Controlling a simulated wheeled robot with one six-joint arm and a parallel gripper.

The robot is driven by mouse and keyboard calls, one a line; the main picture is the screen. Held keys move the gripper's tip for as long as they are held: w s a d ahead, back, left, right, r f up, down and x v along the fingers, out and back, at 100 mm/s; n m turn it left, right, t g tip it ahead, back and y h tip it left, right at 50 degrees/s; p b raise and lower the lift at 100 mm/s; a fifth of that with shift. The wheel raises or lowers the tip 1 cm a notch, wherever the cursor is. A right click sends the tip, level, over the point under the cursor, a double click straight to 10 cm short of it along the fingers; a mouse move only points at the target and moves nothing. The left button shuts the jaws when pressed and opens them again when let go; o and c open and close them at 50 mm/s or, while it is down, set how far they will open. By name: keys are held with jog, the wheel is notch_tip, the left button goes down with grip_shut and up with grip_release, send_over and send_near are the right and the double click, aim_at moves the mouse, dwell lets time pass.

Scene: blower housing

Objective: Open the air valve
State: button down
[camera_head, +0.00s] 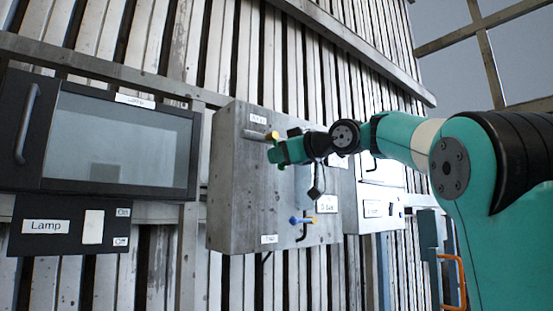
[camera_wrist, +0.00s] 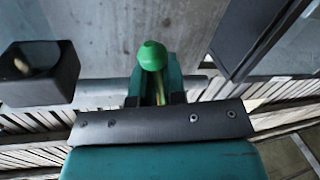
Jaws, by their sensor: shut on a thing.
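A grey metal box (camera_head: 235,180) on the slatted wall carries a valve handle near its top, under a small label too small to read surely. My gripper (camera_head: 275,150) is at that handle in the head view and partly hides it. In the wrist view the handle's green rounded end (camera_wrist: 152,55) and thin yellowish stem (camera_wrist: 160,92) lie between the fingers of my gripper (camera_wrist: 155,78), which is shut on it. A second valve with a blue-ended handle (camera_head: 300,220) sits lower on the box, apart from my gripper.
A dark-framed glass-fronted cabinet (camera_head: 120,140) and a panel labelled Lamp (camera_head: 68,240) with On and Off marks are at left. A pale box (camera_head: 380,205) is right of the grey box. In the wrist view a dark square part (camera_wrist: 40,75) is at left.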

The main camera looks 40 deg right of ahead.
jog(key=shift+w+d+n+g+h, duration=0.1)
jog(key=shift+d+n+g+h, duration=0.3)
jog(key=shift+n, duration=0.65)
jog(key=shift+d+n+g, duration=0.1)
jog(key=shift+d+n, duration=0.45)
jog(key=shift+n, duration=0.5)
jog(key=shift+r, duration=0.1)
jog(key=c, duration=1.2)
grip_release()
jog(key=shift+d, duration=0.15)
jog(key=shift+r, duration=0.2)
jog(key=shift+r, duration=0.1)
jog(key=shift+a, duration=0.2)
